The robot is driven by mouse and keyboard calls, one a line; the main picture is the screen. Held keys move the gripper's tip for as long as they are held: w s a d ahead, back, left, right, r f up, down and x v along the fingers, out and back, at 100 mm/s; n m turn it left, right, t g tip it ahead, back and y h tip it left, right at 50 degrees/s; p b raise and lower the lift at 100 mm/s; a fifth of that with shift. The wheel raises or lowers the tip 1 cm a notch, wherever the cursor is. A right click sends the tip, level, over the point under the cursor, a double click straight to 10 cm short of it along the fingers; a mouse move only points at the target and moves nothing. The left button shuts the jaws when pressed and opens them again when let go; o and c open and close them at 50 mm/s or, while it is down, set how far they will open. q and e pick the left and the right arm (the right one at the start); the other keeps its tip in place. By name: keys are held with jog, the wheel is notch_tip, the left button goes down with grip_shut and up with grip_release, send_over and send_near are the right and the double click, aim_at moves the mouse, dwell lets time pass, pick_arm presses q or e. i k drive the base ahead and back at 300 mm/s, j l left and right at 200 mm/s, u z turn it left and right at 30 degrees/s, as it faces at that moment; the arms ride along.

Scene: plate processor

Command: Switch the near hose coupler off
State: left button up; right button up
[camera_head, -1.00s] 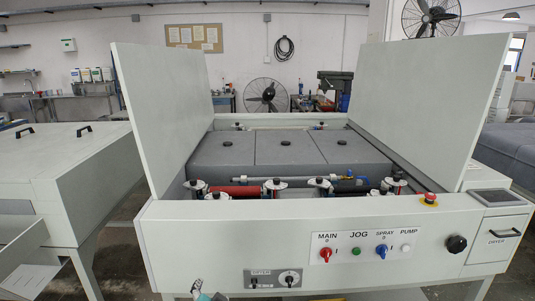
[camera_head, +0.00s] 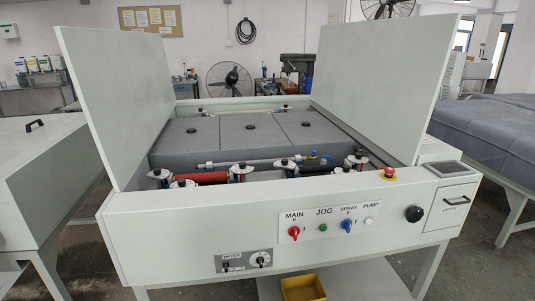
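The plate processor (camera_head: 180,240) stands in front of me with its two lid panels raised. Inside, a thin metal pipe (camera_head: 235,162) runs across the rollers. A small blue part (camera_head: 313,154) sits near the pipe's right end; it looks like a valve handle or hose coupler, but it is too small to read its setting. I cannot tell for certain which part is the near hose coupler. Neither of my grippers is in view.
The front panel carries a red main knob (camera_head: 294,232), a green jog button (camera_head: 323,227), a blue spray knob (camera_head: 347,226) and a black knob (camera_head: 414,213). A yellow bin (camera_head: 303,288) sits low under the machine. Floor shows at the right.

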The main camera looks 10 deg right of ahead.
aim_at(313, 157)
jog(key=i+l+u, duration=0.25)
jog(key=i, duration=0.25)
jog(key=i+l+u, duration=0.25)
jog(key=i, duration=0.25)
